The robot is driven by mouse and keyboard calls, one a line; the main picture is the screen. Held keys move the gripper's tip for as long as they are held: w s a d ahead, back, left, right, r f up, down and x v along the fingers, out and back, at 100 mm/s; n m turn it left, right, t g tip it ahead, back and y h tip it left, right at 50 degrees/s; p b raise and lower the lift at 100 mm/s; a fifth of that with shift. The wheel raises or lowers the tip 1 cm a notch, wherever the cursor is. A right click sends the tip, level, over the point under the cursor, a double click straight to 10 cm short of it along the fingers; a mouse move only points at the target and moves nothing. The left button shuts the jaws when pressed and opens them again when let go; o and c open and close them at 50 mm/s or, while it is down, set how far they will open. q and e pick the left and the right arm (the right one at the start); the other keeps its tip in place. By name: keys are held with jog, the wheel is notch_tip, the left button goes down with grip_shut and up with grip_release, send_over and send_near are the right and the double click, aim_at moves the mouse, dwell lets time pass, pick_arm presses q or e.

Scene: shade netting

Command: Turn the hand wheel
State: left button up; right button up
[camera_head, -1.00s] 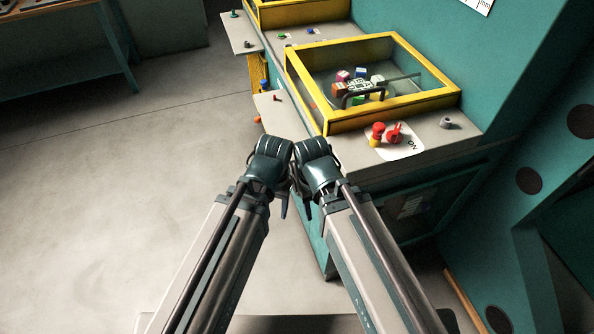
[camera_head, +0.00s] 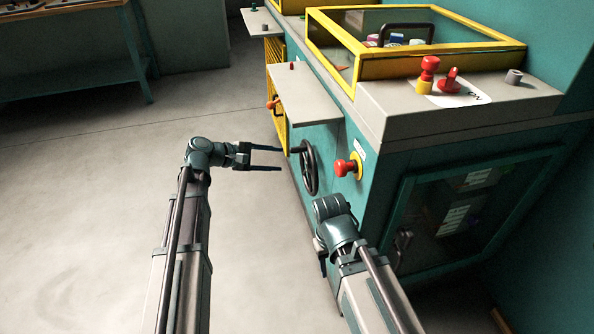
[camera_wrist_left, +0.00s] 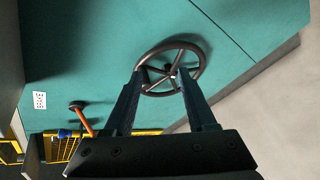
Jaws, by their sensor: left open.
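The hand wheel (camera_head: 309,168) is a dark spoked wheel on the teal side of the machine, seen nearly edge-on in the head view. In the left wrist view the hand wheel (camera_wrist_left: 189,49) shows its round rim and spokes ahead of the fingers. My left gripper (camera_head: 281,158) is open and empty, pointing at the wheel from the left, and seems a little short of it. In the left wrist view my left gripper (camera_wrist_left: 159,77) has its two fingers apart, overlapping the wheel's lower rim in the picture.
A red knob on a yellow base (camera_head: 347,168) sits right of the wheel. A grey shelf (camera_head: 310,95) juts out above it. A lever with an orange handle (camera_wrist_left: 82,121) and yellow mesh (camera_head: 278,112) are nearby. The floor at left is clear.

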aim_at(297, 152)
pick_arm(q)
jog(key=w+a+f+n+t+b, duration=0.1)
jog(key=w+a+n+t+b, duration=0.15)
jog(key=a, duration=0.25)
jog(key=shift+g+h, duration=0.35)
jog(key=shift+h, duration=0.05)
jog(key=b+x, duration=0.3)
jog(key=x, duration=1.1)
jog(key=shift+w+d+r+b, duration=0.1)
jog(key=shift+w+d+b, duration=0.05)
jog(key=shift+w+b, duration=0.25)
pick_arm(e)
notch_tip(297, 152, down, 8)
pick_arm(q)
grip_shut()
